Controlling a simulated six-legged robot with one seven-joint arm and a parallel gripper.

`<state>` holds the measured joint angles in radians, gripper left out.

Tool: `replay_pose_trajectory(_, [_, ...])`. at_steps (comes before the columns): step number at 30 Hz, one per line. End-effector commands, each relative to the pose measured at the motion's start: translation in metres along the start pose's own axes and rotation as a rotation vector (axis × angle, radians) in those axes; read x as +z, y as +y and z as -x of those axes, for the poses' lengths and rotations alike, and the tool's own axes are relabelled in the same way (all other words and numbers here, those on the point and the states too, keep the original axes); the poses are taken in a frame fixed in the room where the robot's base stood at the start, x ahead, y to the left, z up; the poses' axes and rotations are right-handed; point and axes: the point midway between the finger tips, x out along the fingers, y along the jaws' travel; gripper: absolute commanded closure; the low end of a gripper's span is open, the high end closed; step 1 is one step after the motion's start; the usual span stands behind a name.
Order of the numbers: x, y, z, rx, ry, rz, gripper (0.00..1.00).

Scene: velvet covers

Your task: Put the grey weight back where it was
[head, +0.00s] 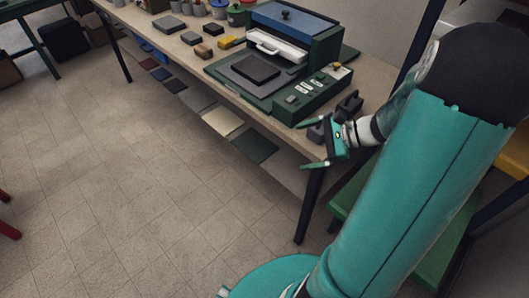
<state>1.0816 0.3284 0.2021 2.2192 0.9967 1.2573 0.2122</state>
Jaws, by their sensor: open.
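My gripper (313,144) is open, with its two teal fingers apart, in front of the bench's right end. A grey block (316,133) shows just behind the upper finger, partly hidden by my gripper; I cannot tell whether it touches. A darker grey piece with a raised part (349,104) stands on the bench just beyond my wrist. A flat grey block (169,24) lies on the bench at the far left. I cannot tell for sure which of these is the grey weight. Nothing shows clearly between the fingers.
A green press (306,97) with a blue lid (287,20) and a dark slab (256,69) on its plate fills the bench's middle. Cloth swatches (222,120) lie below. The floor (150,190) is clear.

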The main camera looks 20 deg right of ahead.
Motion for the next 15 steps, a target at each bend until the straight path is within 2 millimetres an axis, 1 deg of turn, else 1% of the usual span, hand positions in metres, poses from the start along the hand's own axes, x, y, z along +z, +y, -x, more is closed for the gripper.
replay_pose_trajectory(1, [0.021,0.004,-0.010,0.081,0.045,0.094,0.00])
replay_pose_trajectory(3, [0.044,0.014,-0.021,0.186,0.104,0.220,0.00])
replay_pose_trajectory(6, [0.074,0.028,-0.030,0.322,0.185,0.408,0.00])
replay_pose_trajectory(11, [0.117,0.049,-0.036,0.505,0.308,0.728,0.00])
replay_pose_trajectory(15, [0.152,0.064,-0.034,0.625,0.408,1.021,0.00])
